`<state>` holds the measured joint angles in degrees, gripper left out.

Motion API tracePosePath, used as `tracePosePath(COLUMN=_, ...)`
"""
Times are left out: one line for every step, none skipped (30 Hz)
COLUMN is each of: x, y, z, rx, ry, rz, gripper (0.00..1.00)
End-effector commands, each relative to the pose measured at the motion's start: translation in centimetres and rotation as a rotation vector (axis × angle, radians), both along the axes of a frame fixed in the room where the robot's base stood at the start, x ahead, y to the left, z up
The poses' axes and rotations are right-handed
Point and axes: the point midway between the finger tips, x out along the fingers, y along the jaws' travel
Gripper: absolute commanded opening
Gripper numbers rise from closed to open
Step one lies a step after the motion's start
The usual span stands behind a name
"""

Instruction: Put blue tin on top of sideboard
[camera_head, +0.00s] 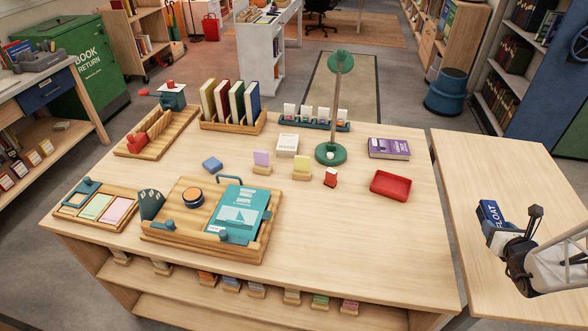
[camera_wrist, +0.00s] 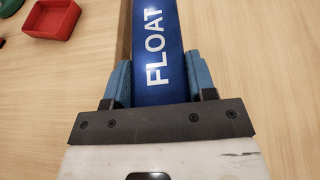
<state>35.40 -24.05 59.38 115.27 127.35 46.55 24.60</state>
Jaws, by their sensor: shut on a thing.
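The blue tin (camera_head: 490,213), a box shape with white "FLOAT" lettering, is at the right in the head view. My gripper (camera_head: 506,240) is shut on it. In the wrist view the tin (camera_wrist: 162,40) sits between the two blue finger pads, one on each side, and runs out past the top edge. The light wood surface at the right (camera_head: 500,165), which looks like the sideboard, lies under the tin and my gripper. I cannot tell whether the tin touches that surface or is held just above it. The tin's lower end is partly hidden by my gripper.
The large wooden table (camera_head: 400,240) stands left of this surface, with a narrow gap between. The surface around the tin is clear.

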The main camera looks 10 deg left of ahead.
Motion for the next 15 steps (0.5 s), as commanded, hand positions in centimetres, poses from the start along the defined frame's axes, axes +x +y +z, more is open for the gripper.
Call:
tracePosePath(x=-0.3, y=0.7, z=0.1, rx=-0.003, ry=-0.002, rz=0.020, gripper=0.17)
tracePosePath(x=-0.5, y=1.2, z=0.1, rx=-0.005, ry=-0.002, rz=0.036, gripper=0.17)
tracePosePath(x=-0.9, y=1.9, z=0.1, rx=-0.007, ry=-0.002, rz=0.058, gripper=0.17)
tracePosePath(x=-1.1, y=2.5, z=0.2, rx=-0.009, ry=-0.002, rz=0.079, gripper=0.17)
tracePosePath(x=-1.5, y=3.2, z=0.2, rx=-0.011, ry=-0.003, rz=0.100, gripper=0.17)
tracePosePath(x=-2.0, y=4.2, z=0.2, rx=-0.015, ry=-0.003, rz=0.132, gripper=0.17)
tracePosePath(x=-2.4, y=5.0, z=0.2, rx=-0.016, ry=-0.003, rz=0.157, gripper=0.17)
tracePosePath(x=-2.9, y=5.9, z=0.2, rx=-0.017, ry=-0.003, rz=0.184, gripper=0.17)
tracePosePath(x=-3.5, y=7.0, z=0.3, rx=-0.019, ry=-0.004, rz=0.221, gripper=0.17)
tracePosePath(x=-4.1, y=8.0, z=0.3, rx=-0.021, ry=-0.004, rz=0.251, gripper=0.17)
tracePosePath(x=-4.6, y=8.9, z=0.3, rx=-0.021, ry=-0.005, rz=0.282, gripper=0.17)
tracePosePath(x=-5.5, y=10.1, z=0.3, rx=-0.023, ry=-0.003, rz=0.321, gripper=0.17)
tracePosePath(x=-6.1, y=11.0, z=0.3, rx=-0.023, ry=-0.005, rz=0.352, gripper=0.17)
tracePosePath(x=-6.7, y=11.9, z=0.3, rx=-0.022, ry=-0.005, rz=0.382, gripper=0.17)
tracePosePath(x=-7.6, y=13.1, z=0.3, rx=-0.021, ry=-0.005, rz=0.421, gripper=0.17)
